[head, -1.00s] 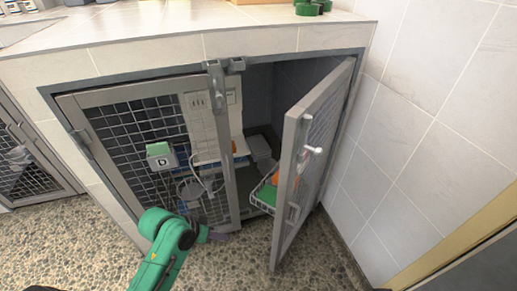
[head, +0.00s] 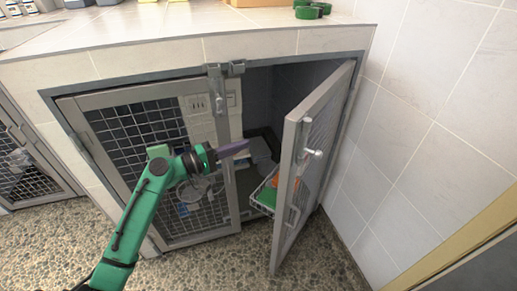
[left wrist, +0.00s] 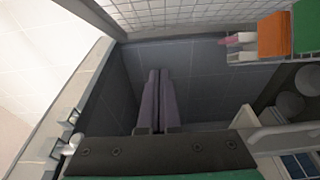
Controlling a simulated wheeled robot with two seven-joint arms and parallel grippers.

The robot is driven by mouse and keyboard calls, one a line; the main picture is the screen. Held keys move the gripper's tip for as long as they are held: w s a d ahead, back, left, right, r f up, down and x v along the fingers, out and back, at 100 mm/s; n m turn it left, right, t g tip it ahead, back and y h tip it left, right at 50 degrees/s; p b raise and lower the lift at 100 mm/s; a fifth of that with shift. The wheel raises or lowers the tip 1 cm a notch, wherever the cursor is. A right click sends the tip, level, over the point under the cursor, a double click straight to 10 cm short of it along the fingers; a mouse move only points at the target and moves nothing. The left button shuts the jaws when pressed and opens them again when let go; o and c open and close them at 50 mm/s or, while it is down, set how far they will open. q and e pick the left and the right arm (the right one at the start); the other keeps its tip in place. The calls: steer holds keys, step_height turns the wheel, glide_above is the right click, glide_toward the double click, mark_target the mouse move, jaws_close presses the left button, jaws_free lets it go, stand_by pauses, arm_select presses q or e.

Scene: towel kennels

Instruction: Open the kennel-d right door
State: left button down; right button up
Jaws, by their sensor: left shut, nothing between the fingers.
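Kennel D has a grey frame and two mesh doors. Its right door (head: 318,150) stands partly open, swung outward on its right-hand hinge side, with a light handle (head: 315,153) on it. My right gripper is not in view.
A wire basket (head: 264,199) with green and orange items is at the opening behind the right door. A latch (head: 215,85) hangs at the top middle of the frame. A tiled wall (head: 425,130) stands close on the right. The pebbled floor in front is clear.

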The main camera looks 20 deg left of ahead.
arm_select(q)
steer(key=d+p, duration=0.1)
steer(key=d, duration=0.4)
steer(key=shift+d, duration=0.2)
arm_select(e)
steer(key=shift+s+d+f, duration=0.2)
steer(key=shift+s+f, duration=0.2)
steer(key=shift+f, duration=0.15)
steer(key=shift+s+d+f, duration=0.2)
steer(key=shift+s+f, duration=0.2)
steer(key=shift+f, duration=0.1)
arm_select(q)
steer(key=shift+s, duration=0.1)
